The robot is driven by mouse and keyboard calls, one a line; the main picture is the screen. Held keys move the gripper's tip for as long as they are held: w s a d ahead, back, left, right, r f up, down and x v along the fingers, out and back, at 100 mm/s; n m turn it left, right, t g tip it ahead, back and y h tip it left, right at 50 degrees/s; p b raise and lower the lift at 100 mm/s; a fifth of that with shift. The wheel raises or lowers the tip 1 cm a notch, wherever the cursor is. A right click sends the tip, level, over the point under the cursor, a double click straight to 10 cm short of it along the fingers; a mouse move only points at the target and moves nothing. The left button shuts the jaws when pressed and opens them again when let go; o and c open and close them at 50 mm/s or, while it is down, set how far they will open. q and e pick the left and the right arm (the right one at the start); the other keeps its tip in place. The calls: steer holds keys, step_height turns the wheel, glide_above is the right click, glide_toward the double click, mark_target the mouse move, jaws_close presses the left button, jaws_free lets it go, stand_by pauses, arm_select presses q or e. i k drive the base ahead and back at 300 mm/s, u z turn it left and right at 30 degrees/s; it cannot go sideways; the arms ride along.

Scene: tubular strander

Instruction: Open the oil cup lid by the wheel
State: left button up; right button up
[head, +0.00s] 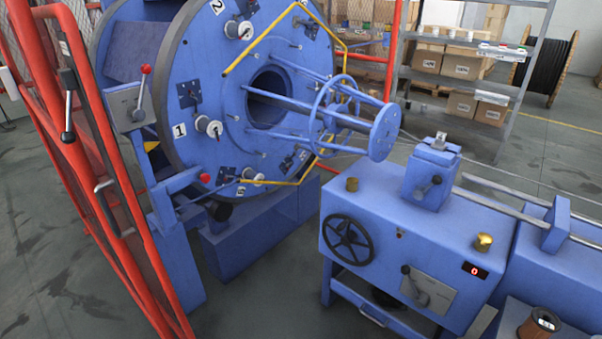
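A blue machine box (440,235) stands right of centre. A black spoked handwheel (348,239) is on its front face at the left. Neither of my grippers is in view.
A large blue drum (235,90) stands behind left, beside a red mesh gate (85,150). A copper-coloured spool (538,325) is at the lower right. Floor left of the box is clear.

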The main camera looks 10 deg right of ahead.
mark_target(350, 179)
steer(key=z, duration=0.1)
steer(key=i, duration=0.9)
steer(key=z, duration=0.45)
